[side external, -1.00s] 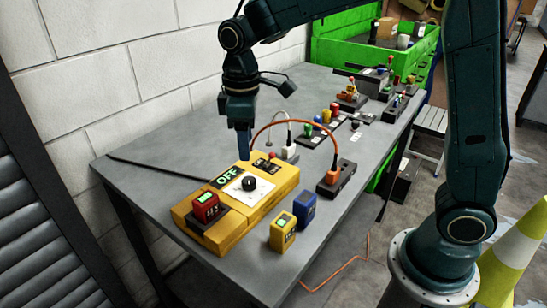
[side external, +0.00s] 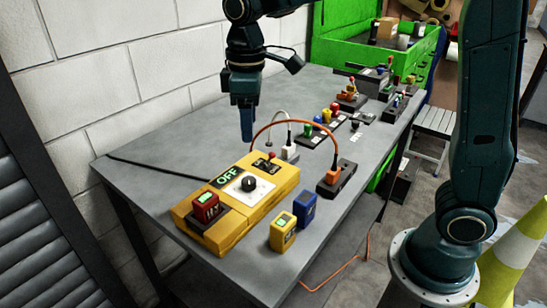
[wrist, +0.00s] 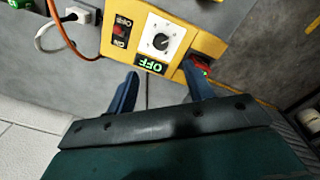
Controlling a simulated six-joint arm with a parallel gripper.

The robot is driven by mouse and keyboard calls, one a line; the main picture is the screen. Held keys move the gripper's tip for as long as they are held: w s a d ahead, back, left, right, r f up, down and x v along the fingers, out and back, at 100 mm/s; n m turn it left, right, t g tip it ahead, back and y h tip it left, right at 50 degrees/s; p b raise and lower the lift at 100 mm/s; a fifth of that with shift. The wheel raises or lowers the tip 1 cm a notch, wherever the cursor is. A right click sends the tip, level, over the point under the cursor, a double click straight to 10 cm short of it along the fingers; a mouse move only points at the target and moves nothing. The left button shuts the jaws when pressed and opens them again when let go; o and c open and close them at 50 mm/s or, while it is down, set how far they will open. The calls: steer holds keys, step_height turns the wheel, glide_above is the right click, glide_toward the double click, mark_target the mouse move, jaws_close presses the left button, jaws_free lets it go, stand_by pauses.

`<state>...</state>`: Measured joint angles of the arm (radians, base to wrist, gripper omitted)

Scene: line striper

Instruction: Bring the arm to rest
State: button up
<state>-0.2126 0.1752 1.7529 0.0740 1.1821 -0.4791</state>
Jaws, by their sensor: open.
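My gripper (side external: 247,138) hangs above the grey table, pointing down, behind the yellow box in the side view. In the wrist view its two blue fingers (wrist: 163,88) are apart with nothing between them. The yellow box (side external: 257,213) lies on the table and carries a green OFF display (side external: 228,176), a black knob (side external: 249,184) on a white plate, a switch (side external: 266,160), and a red block (side external: 206,207) in a dark socket. The gripper appears clear of the box.
A yellow block (side external: 282,232) and a blue block (side external: 304,208) stand at the table's front edge. An orange cable (side external: 283,121) arches from a black socket strip (side external: 338,181). A traffic cone (side external: 513,245) is at right.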

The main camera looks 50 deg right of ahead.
steer(key=s+d+m+t, duration=0.2)
steer(key=s+d+m, duration=0.1)
steer(key=s, duration=0.8)
steer(key=s+d+r+m+t, duration=0.1)
steer(key=s+d+m+t, duration=0.2)
steer(key=s, duration=0.7)
steer(key=shift+s+d+m, duration=0.35)
steer(key=shift+d+m, duration=0.25)
steer(key=shift+d, duration=0.15)
